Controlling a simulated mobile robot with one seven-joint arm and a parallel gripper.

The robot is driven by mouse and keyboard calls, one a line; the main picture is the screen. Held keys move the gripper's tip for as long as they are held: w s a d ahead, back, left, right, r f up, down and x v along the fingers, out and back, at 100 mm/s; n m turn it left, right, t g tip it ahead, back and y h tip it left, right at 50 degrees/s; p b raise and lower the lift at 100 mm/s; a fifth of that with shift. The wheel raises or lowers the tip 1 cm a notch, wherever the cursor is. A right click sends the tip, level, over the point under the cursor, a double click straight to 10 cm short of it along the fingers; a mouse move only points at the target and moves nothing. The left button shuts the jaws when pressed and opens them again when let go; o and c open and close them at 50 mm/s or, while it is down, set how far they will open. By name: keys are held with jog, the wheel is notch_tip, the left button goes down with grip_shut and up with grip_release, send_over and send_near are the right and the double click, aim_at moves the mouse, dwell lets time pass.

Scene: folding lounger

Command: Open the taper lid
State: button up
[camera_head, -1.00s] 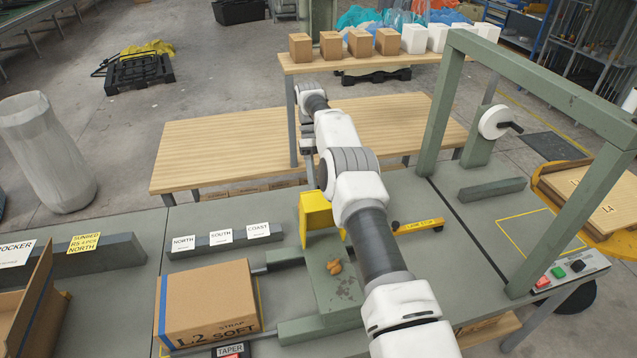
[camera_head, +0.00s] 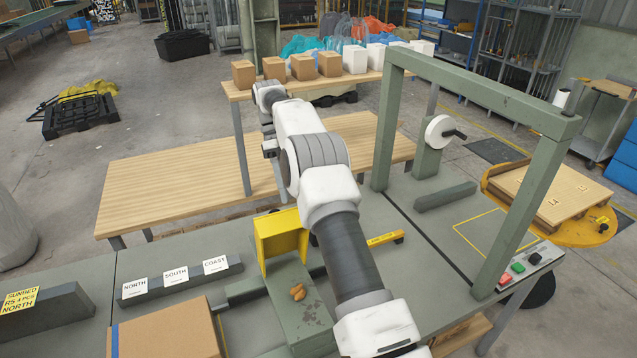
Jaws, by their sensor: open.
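The taper is a green machine body (camera_head: 303,325) on the grey-green bench, with a worn top and a small brown lump (camera_head: 298,292) on it. A yellow box-like part (camera_head: 281,232), seemingly its lid or cover, stands at its far end. I cannot tell whether it is hinged or shut. My arm crosses over the right side of the taper. My gripper (camera_head: 272,160) hangs small and dark at the arm's far end, over the wooden table, beyond the yellow part and apart from it. It is open and appears empty; its fingertips are hard to make out.
A cardboard box (camera_head: 170,332) stands left of the taper. A rail with NORTH, SOUTH and COAST labels (camera_head: 182,278) lies behind it. A green frame (camera_head: 545,200) rises at right. A wooden table (camera_head: 165,185) and a shelf of boxes (camera_head: 300,85) are behind.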

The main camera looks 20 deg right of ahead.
jog(key=s+d+r+b, duration=0.1)
jog(key=s+d+r, duration=0.3)
jog(key=d, duration=0.2)
jog(key=shift+r+b, duration=0.25)
jog(key=shift+b, duration=0.05)
jog(key=shift+d, duration=0.1)
